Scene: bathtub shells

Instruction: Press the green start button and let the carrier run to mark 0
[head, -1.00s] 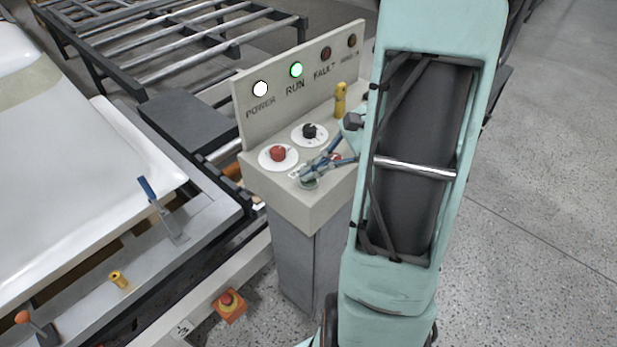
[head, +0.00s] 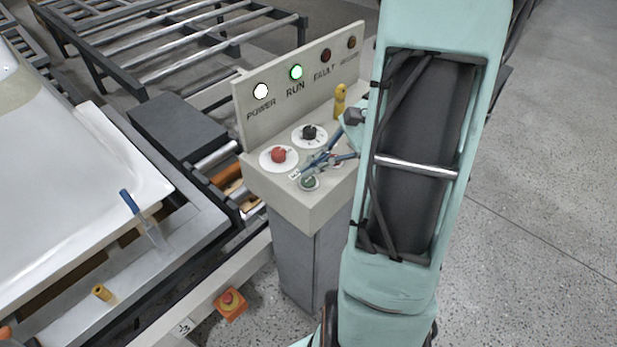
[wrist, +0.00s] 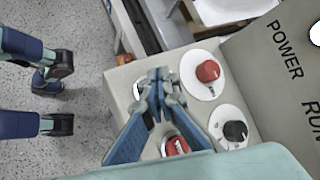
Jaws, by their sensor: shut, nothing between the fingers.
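The green start button (head: 309,184) is on the sloped top of the grey control console (head: 322,213), below the red knob (head: 279,155). My gripper (head: 306,172) is shut and empty, with its tips close above the button; I cannot tell if they touch it. In the wrist view the shut fingers (wrist: 160,84) hide most of the button. The carrier (head: 190,235), a grey frame bearing a white bathtub shell (head: 70,190), is at the left. The RUN lamp (head: 296,72) glows green. A small mark plate (head: 184,327) is on the rail; its number is hard to read.
A black selector (head: 309,132) and a yellow-handled item (head: 340,100) are on the console. A red emergency button (head: 229,301) is low on the rail. A blue-handled scraper (head: 140,213) and a yellow piece (head: 102,292) lie on the carrier. Open floor is at right.

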